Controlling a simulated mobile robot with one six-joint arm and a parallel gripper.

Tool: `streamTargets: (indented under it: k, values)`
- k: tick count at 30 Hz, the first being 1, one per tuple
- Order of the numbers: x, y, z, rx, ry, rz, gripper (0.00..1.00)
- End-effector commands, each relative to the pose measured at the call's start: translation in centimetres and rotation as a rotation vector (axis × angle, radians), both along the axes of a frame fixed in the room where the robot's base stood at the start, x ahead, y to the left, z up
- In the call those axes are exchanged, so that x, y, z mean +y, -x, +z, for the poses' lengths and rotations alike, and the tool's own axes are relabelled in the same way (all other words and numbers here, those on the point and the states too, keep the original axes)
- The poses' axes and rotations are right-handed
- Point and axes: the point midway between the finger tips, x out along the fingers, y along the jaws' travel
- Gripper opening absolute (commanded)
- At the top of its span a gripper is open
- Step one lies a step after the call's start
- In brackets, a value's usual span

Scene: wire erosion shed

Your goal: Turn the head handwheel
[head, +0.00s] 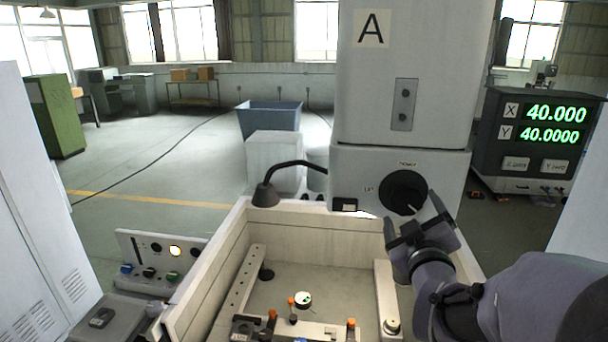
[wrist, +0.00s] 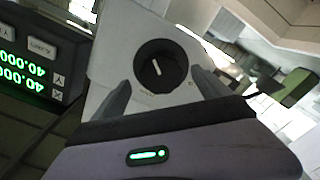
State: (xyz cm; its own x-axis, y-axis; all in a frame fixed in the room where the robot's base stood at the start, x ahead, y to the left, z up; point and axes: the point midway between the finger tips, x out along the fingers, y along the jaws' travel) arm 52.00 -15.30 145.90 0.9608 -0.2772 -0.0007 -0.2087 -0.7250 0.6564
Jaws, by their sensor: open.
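The head handwheel is a round black knob (head: 404,192) on the lower front of the white machine head (head: 360,172), with a white pointer line on its face. My gripper (head: 411,217) is in front of the handwheel, with its dark fingers spread and nothing between them. In the wrist view the handwheel (wrist: 160,67) shows beyond my two fingertips (wrist: 160,87), roughly between them, with a gap on each side. I cannot tell exactly how far the fingertips are from it.
Below the head is a pale tank (head: 204,272) with a work fixture and several small orange-topped parts. A black lamp (head: 266,195) reaches in at the left of the head. A control panel (head: 160,262) stands left, a readout box (head: 530,135) right.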

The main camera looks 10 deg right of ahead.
Motion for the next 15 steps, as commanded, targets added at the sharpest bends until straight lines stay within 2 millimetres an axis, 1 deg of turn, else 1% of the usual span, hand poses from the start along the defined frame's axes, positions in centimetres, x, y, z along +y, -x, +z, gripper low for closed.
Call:
streamTargets:
  k: [1, 3, 6, 10, 15]
  values:
    - [-0.3, -1.1, -0.1, 0.001, 0.000, 0.000, 0.87]
    - [-0.6, -2.3, -0.1, 0.000, 0.000, 0.000, 0.87]
    - [-1.0, -3.6, 0.0, -0.001, 0.000, 0.001, 0.87]
    - [-1.2, -4.3, -0.1, -0.002, 0.001, 0.001, 0.87]
    - [-1.2, -4.4, -0.1, -0.002, 0.001, 0.001, 0.87]
